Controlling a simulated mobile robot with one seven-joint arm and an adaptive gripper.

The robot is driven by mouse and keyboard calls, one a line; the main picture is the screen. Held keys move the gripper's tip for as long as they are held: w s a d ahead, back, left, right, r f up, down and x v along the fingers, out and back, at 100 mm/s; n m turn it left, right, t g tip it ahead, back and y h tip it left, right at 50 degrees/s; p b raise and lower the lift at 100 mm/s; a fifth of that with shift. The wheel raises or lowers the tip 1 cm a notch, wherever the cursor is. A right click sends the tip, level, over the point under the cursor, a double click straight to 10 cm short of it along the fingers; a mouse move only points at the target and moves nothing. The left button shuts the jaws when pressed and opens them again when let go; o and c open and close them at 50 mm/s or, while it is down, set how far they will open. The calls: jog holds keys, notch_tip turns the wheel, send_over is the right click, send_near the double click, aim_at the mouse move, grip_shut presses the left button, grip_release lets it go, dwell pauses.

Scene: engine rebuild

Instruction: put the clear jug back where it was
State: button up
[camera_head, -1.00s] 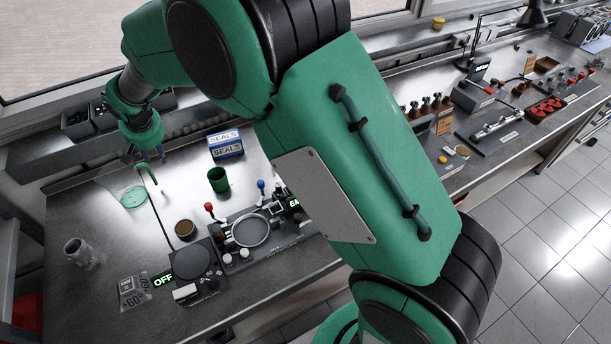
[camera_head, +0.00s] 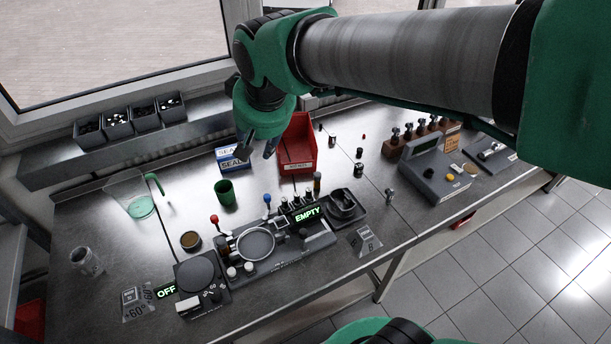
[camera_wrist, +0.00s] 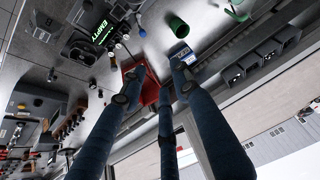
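The clear jug (camera_head: 124,188), see-through with a green handle and a green bottom, stands upright at the back left of the metal bench (camera_head: 85,215).
A green cup (camera_head: 225,193) stands below my gripper and a red bin (camera_head: 299,145) to its right. A fixture showing EMPTY (camera_head: 308,214) and a dark round plate unit (camera_head: 200,280) sit in front. A glass jar (camera_head: 84,258) stands left. Grey bins (camera_head: 117,122) line the back shelf.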

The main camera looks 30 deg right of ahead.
jog(key=s+d, duration=0.2)
jog(key=s, duration=0.6)
jog(key=s+d+f, duration=0.1)
jog(key=s+d, duration=0.2)
jog(key=s, duration=0.6)
jog(key=shift+s+f, duration=0.15)
jog(key=shift+f, duration=0.1)
jog(key=shift+f, duration=0.15)
